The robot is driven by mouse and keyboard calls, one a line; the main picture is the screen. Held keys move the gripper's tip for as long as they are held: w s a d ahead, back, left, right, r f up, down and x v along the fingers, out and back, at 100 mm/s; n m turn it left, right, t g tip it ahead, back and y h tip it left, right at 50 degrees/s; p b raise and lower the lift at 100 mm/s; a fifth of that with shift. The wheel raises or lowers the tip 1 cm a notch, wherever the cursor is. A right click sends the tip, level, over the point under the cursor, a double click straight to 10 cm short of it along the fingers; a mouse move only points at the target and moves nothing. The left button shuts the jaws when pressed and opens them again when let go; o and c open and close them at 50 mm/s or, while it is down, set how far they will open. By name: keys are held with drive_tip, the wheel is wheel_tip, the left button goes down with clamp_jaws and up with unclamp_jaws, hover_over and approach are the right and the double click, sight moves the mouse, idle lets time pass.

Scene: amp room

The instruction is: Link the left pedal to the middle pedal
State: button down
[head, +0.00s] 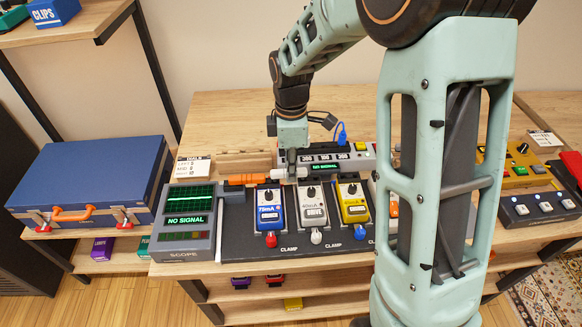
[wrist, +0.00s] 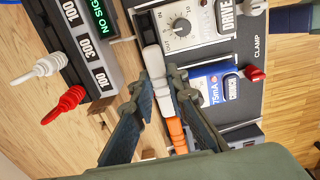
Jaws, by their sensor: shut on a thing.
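The left pedal is blue (head: 268,208), labelled 75mA, and it also shows in the wrist view (wrist: 208,84). The middle pedal is white (head: 312,206), labelled DRIVE, and shows in the wrist view (wrist: 188,27). A yellow pedal (head: 354,203) stands to their right. My gripper (head: 290,171) is shut on a white-and-orange link piece (wrist: 152,60), above the far edges of the blue and white pedals. Its orange part (head: 246,179) extends left in the head view. My fingers hide part of it. I cannot tell whether its ends touch the pedals' sockets.
A scope box (head: 188,222) reading NO SIGNAL stands left of the pedals. A box with a small display (head: 352,158) stands close behind them, with red (wrist: 64,104) and white (wrist: 35,68) plugs. A blue case (head: 90,178) is at far left; a yellow unit (head: 512,172) is at right.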

drive_tip(key=shift+f, duration=0.6)
idle(1.0)
drive_tip(key=c, duration=1.8)
unclamp_jaws()
drive_tip(key=shift+o, duration=0.4)
drive_tip(key=o, duration=0.3)
drive_tip(key=shift+r, duration=0.1)
drive_tip(key=shift+r+p, duration=2.7)
drive_tip(key=shift+r, duration=0.75)
